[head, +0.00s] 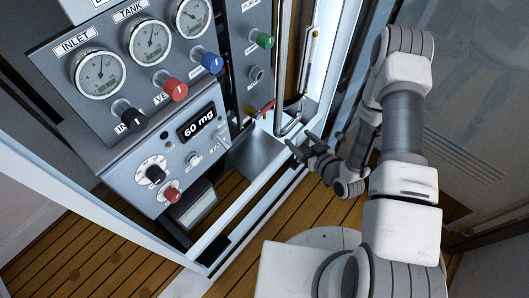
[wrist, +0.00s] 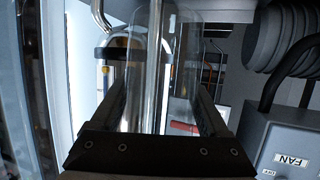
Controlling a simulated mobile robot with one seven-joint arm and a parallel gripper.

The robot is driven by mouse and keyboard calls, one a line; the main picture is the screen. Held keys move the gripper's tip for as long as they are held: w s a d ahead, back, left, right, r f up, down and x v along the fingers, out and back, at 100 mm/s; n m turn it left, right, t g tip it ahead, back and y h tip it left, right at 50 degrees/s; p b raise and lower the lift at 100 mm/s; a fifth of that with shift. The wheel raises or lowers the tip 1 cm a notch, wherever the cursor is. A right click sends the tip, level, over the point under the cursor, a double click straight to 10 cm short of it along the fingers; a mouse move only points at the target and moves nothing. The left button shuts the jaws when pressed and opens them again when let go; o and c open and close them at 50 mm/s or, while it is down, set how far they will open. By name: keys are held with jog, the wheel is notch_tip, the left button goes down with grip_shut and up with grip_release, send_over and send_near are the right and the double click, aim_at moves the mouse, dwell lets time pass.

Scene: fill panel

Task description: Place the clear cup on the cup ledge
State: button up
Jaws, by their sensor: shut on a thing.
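The clear cup (wrist: 180,55) is a transparent cylinder between the two dark fingers of my gripper (wrist: 155,95) in the wrist view. My gripper is shut on its sides. In the head view my gripper (head: 304,147) is at the right edge of the panel frame, and I cannot make out the cup there. A flat grey metal plate, which looks like the cup ledge (head: 258,160), lies below the bent pipe, just left of my gripper. I cannot tell the gap between cup and ledge.
A bent metal pipe (head: 285,100) and a red lever (head: 267,108) stand above the ledge. The panel with gauges and knobs (head: 150,110) is to the left. A white frame rail (head: 245,217) runs in front. A box marked FAN (wrist: 285,145) shows at right in the wrist view.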

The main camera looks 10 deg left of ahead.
jog(key=s+a+f+b, duration=0.3)
jog(key=s+f, duration=0.2)
jog(key=f, duration=0.2)
jog(key=shift+n+g+y, duration=0.3)
jog(key=shift+n+y, duration=0.1)
jog(key=w+a+b, duration=0.1)
jog(key=w+a, duration=0.2)
jog(key=w, duration=0.1)
jog(key=w+a+b, duration=0.1)
jog(key=w+a, duration=0.3)
jog(key=w+a+b, duration=0.1)
jog(key=w+a, duration=0.3)
jog(key=w, duration=0.1)
jog(key=shift+r, duration=0.15)
jog(key=f+b, duration=0.2)
jog(key=f, duration=0.1)
jog(key=shift+w+a+f+b, duration=0.2)
jog(key=shift+f+b, duration=0.1)
jog(key=shift+r, duration=0.1)
jog(key=o, duration=1.2)
jog(key=shift+o, duration=0.2)
